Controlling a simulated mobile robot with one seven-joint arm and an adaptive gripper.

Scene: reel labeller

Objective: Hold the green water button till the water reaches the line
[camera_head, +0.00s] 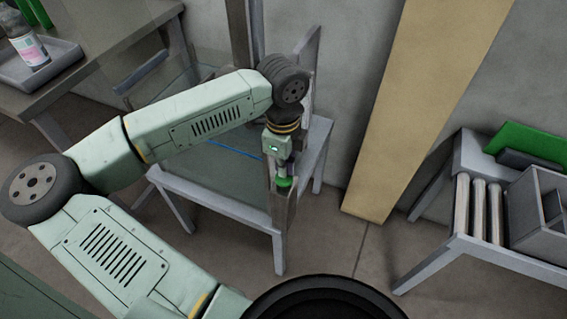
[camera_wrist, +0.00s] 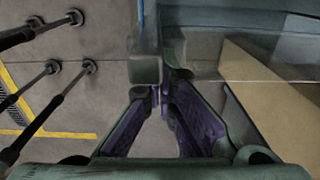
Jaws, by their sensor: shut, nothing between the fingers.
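The green water button (camera_head: 285,183) sits on a grey post at the front right of a glass tank (camera_head: 225,178). A blue line (camera_head: 235,149) runs across the tank glass. I cannot clearly make out a water surface. My gripper (camera_head: 282,168) points down right over the button, with its tips at or very near it; contact cannot be told. In the wrist view the purple-padded fingers (camera_wrist: 160,93) meet at their tips with nothing between them. The green button cannot be made out there. A blue strip (camera_wrist: 141,14) shows at the top edge.
A grey table (camera_head: 190,197) carries the tank. A bench at upper left holds a tray (camera_head: 50,66) with a labelled bottle (camera_head: 29,47). A roller stand (camera_head: 472,205) with a grey bin (camera_head: 540,210) is at right. A tan board (camera_head: 420,100) leans on the wall.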

